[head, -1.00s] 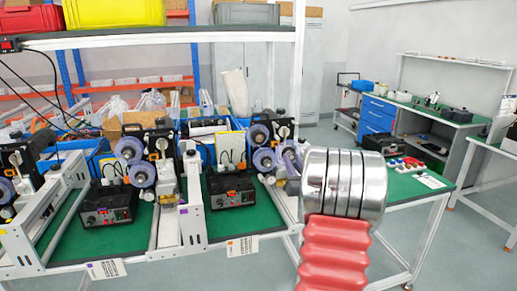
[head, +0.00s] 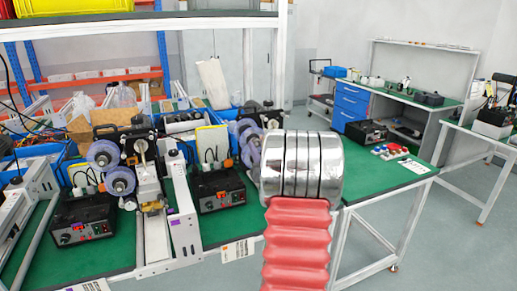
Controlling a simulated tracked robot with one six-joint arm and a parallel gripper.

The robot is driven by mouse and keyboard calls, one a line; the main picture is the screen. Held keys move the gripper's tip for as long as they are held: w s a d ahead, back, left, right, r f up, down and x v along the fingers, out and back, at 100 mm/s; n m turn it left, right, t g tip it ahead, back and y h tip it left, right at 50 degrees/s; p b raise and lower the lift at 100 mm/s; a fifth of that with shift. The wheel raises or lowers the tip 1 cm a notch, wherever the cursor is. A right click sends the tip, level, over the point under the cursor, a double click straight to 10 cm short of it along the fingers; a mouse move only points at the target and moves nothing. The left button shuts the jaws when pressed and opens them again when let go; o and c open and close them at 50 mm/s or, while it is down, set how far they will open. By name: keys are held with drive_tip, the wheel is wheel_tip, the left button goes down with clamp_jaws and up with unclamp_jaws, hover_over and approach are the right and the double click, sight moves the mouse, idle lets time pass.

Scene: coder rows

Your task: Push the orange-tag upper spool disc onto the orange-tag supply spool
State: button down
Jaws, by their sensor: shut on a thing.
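A label card (head: 238,249) with a small orange mark lies at the bench's front edge. Behind it is a black control box (head: 218,188) with a small orange mark near its top. Beyond the box, two bluish-grey spool discs, an upper one (head: 246,134) and a lower one (head: 249,155), show at the station; my arm partly covers their right side. I cannot make out an orange tag on either disc. My arm's silver and red links fill the centre right and hide what lies behind them. My gripper's fingers do not show.
A second station to the left has its own two discs (head: 103,153) and control box (head: 83,215). White rails (head: 183,215) stand between stations. A shelf beam (head: 140,28) crosses above. Another bench with blue drawers (head: 350,107) is at right; open floor lies before it.

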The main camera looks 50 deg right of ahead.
drive_tip(key=shift+s+d, duration=0.1)
drive_tip(key=shift+d, duration=0.05)
drive_tip(key=shift+d, duration=0.1)
drive_tip(key=shift+w+d, duration=0.35)
drive_tip(key=shift+w, duration=0.3)
drive_tip(key=shift+w+d, duration=0.4)
drive_tip(key=shift+w, duration=0.3)
drive_tip(key=shift+w+d, duration=0.35)
drive_tip(key=shift+w, duration=0.3)
drive_tip(key=shift+w+d, duration=0.3)
drive_tip(key=shift+w, duration=0.2)
idle(0.8)
drive_tip(key=c, duration=1.4)
unclamp_jaws()
drive_tip(key=shift+o, duration=0.2)
drive_tip(key=shift+s, duration=0.1)
